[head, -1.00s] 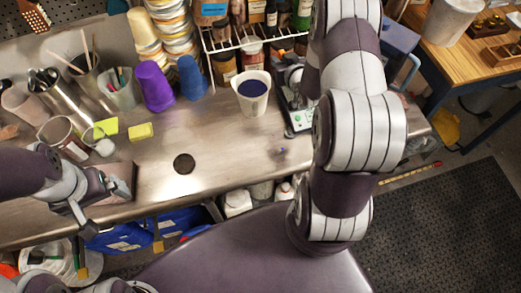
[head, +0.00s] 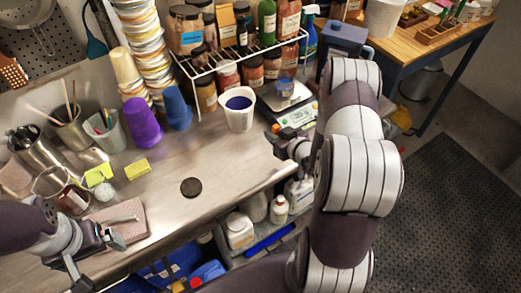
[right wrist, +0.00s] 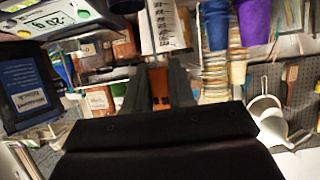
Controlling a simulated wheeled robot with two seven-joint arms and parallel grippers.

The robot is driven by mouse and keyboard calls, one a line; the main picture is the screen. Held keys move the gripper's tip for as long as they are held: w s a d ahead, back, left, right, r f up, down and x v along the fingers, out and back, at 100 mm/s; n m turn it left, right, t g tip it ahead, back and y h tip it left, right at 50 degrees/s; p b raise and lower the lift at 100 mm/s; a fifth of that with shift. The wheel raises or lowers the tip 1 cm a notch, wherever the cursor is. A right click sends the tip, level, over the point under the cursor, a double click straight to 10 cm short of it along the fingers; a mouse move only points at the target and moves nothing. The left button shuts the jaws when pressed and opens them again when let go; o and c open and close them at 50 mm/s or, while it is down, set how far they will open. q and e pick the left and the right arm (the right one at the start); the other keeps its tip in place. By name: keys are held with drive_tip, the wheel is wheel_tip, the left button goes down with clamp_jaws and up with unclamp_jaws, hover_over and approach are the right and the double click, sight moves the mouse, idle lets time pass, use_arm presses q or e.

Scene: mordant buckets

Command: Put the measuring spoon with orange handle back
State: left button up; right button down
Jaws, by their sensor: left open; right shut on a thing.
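The measuring spoon's orange handle (right wrist: 160,88) shows between the two dark fingers of my right gripper (right wrist: 160,90) in the right wrist view. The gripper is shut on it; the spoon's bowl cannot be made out. In the head view my right gripper (head: 279,142) is near the bench's front edge, just in front of the digital scale (head: 296,113) and to the right of the white cup of dark blue liquid (head: 239,108). My left gripper (head: 98,262) is open and empty, at the front of the bench at lower left, near a pinkish block (head: 118,219).
A wire rack (head: 235,62) with jars and bottles stands behind the cup. Purple (head: 142,122) and blue cups (head: 176,108) and containers of tools stand to the left. A dark round disc (head: 191,187) lies on otherwise clear bench in the middle.

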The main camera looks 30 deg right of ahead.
drive_tip(key=w+a+f, duration=0.1)
drive_tip(key=f, duration=0.1)
drive_tip(key=w+a+f+p, duration=0.1)
drive_tip(key=f, duration=0.1)
drive_tip(key=w+a+f, duration=0.1)
drive_tip(key=a+f, duration=0.1)
drive_tip(key=f, duration=0.1)
drive_tip(key=shift+w+p, duration=0.15)
drive_tip(key=shift+p, duration=0.25)
drive_tip(key=shift+a+f+b, duration=0.15)
drive_tip(key=shift+a+b, duration=0.05)
drive_tip(key=shift+b, duration=0.15)
drive_tip(key=c, duration=1)
unclamp_jaws()
drive_tip(key=shift+o, duration=0.2)
drive_tip(key=shift+d, duration=0.15)
